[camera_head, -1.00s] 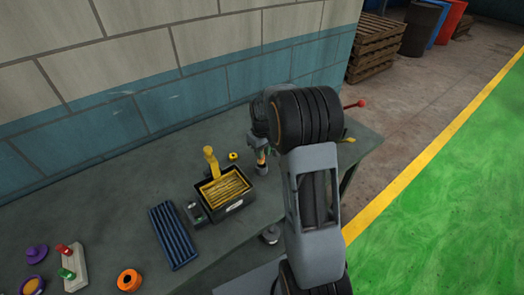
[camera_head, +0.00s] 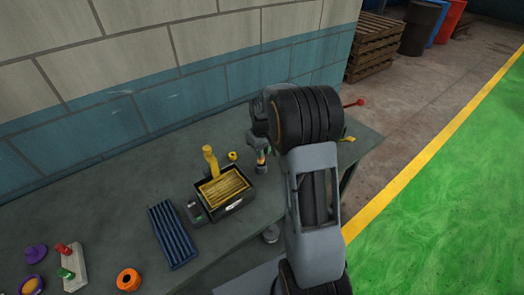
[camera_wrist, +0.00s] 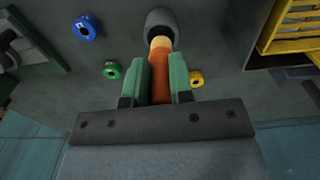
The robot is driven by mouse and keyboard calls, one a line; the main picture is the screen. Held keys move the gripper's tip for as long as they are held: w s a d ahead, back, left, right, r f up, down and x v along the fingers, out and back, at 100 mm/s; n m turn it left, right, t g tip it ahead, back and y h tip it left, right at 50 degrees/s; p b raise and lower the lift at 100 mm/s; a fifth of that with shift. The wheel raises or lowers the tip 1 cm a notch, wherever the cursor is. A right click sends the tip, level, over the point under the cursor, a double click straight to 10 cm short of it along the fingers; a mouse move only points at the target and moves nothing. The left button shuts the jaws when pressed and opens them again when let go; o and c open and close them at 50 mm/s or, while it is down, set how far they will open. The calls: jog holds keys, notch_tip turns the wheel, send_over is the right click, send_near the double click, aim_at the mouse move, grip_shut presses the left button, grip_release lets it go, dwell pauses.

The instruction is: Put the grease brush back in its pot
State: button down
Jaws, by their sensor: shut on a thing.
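My gripper (camera_wrist: 160,80) has green fingers and is shut on the orange handle of the grease brush (camera_wrist: 160,85). A yellowish band shows at the brush's far end. That end meets the mouth of a grey round pot (camera_wrist: 162,19) at the top of the wrist view. The bristles are hidden, and I cannot tell how deep they sit in the pot. In the head view my gripper (camera_head: 261,152) is partly hidden behind my arm, low over the bench, with a bit of the orange brush (camera_head: 261,157) showing.
A black box (camera_head: 236,205) with yellow contents stands left of my gripper. A blue ridged tray (camera_head: 172,235) lies farther left. A yellow ring (camera_head: 232,156) lies near the box, and an orange ring (camera_head: 128,280) at the front. A wall (camera_head: 150,100) runs behind the bench.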

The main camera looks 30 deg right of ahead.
jog(key=shift+f+b, duration=1.65)
jog(key=shift+f, duration=0.65)
dwell(2.3)
dwell(0.3)
jog(key=c, duration=0.9)
grip_release()
notch_tip(320, 180, up, 14)
jog(key=shift+f+b, duration=0.1)
jog(key=shift+b, duration=0.25)
